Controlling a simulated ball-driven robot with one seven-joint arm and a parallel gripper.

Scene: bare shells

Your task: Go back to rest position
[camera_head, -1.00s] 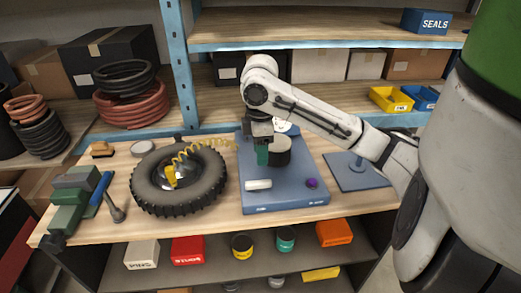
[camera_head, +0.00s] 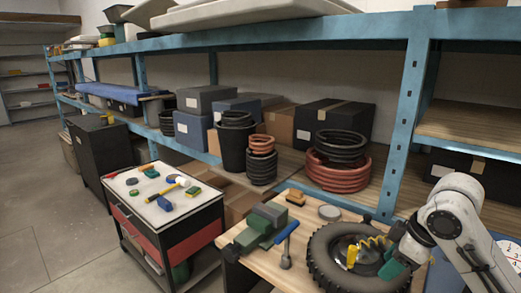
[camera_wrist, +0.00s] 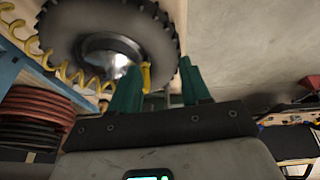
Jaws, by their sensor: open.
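My gripper (camera_head: 393,270) is at the lower right of the head view, with teal fingers, in front of the right part of a black tyre (camera_head: 318,262). In the wrist view my gripper (camera_wrist: 160,82) shows two teal fingers standing apart with nothing held between them. The tyre (camera_wrist: 60,35) with its metal hub and coiled yellow hose (camera_wrist: 70,75) lies beyond the fingers there. The gap between fingers and tyre is hard to judge. My arm runs from the gripper to the right edge of the head view.
On the wooden bench (camera_head: 262,268) are a green vise (camera_head: 262,225) and a blue-handled hammer (camera_head: 286,240). A tool cart (camera_head: 165,215) stands left, with open floor (camera_head: 60,240) beyond it. A blue shelf post (camera_head: 410,100) rises behind the bench.

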